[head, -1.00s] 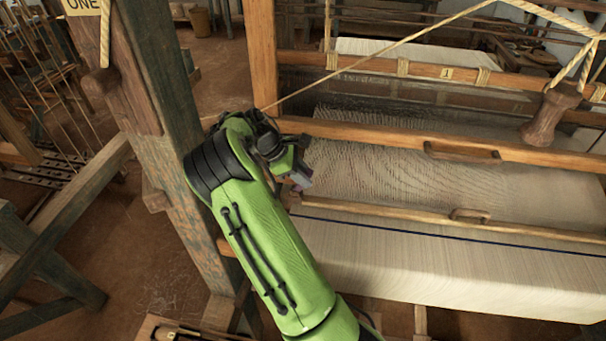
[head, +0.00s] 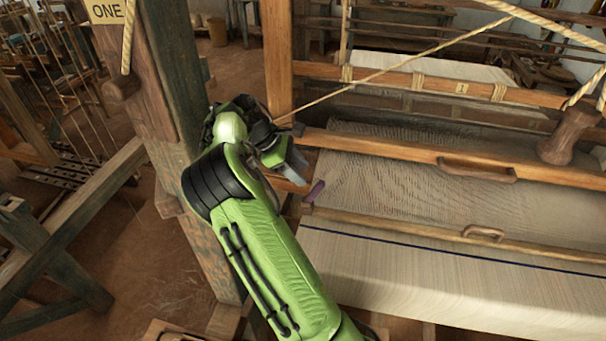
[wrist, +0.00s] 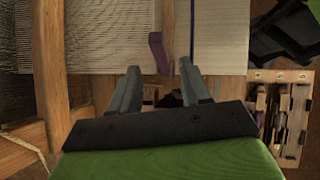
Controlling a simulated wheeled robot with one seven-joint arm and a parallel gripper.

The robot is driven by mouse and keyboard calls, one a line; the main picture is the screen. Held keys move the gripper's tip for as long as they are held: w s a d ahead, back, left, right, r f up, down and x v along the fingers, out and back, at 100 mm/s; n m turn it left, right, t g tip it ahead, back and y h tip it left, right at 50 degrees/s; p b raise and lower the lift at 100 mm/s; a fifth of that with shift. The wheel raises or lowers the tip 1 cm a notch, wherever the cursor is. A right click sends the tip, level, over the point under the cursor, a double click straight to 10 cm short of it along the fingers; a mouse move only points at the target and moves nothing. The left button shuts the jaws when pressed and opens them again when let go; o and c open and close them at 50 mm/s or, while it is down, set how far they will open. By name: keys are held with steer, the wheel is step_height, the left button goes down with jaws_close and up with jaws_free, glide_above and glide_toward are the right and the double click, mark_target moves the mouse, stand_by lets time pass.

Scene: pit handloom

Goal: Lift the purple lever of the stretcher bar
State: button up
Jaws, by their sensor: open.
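The purple lever (head: 314,191) stands at the left end of the wooden stretcher bar (head: 390,221), which lies across the cloth. In the wrist view the lever (wrist: 157,52) shows ahead of my fingers, roughly in line with the space between them. My gripper (head: 298,172) is open and empty, a little to the left of and above the lever in the head view. In the wrist view my gripper (wrist: 157,80) has its two grey fingers apart, and they do not hold the lever. The lever's lower part is hard to make out.
A thick wooden post (head: 185,140) rises close to the left of my arm. The beater bar (head: 400,150) with its handle crosses behind the lever. A rope (head: 400,65) slants above. White cloth (head: 440,270) covers the front right. A wooden box (wrist: 283,115) shows at right in the wrist view.

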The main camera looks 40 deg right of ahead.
steer(key=shift+c, duration=1.1)
steer(key=shift+s+a+r+m+t, duration=0.1)
steer(key=shift+s+r+m+t, duration=0.2)
steer(key=shift+m, duration=0.5)
steer(key=shift+c, duration=1.3)
steer(key=m, duration=0.1)
steer(key=s+a+r+m+t+y, duration=0.1)
steer(key=m, duration=0.1)
steer(key=r+m+t, duration=0.1)
steer(key=m, duration=0.1)
steer(key=shift+s+a+r+y, duration=0.2)
steer(key=shift+s+y, duration=0.1)
steer(key=shift+s, duration=0.1)
jaws_close()
steer(key=m+t+y+b, duration=0.1)
steer(key=m+t+b, duration=0.2)
steer(key=m+b, duration=0.3)
glide_above(313, 197)
steer(key=a+p, duration=0.1)
steer(key=a, duration=0.1)
steer(key=shift+m, duration=0.6)
steer(key=f, duration=0.7)
steer(key=shift+s+d+f, duration=0.25)
steer(key=shift+s+f, duration=0.1)
